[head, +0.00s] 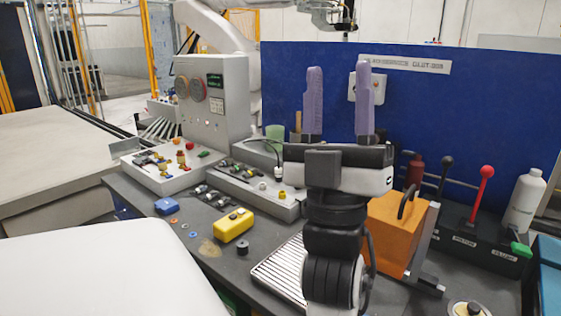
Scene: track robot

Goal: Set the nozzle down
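My gripper (339,66) points away from me over the bench, in front of the blue panel. Its two purple fingers stand well apart, and I see nothing held between them. I cannot pick out the nozzle with certainty. Several small brass and metal fittings (181,158) sit on a white tray-like block at the left, any of which could be it. My gripper's body and wrist hide part of the bench behind them.
A yellow box (234,225), a blue block (167,206) and small rings lie on the grey bench. A slatted plate (275,270) lies near my arm. An orange box (390,232), levers with a red knob (487,172) and a white bottle (524,200) crowd the right.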

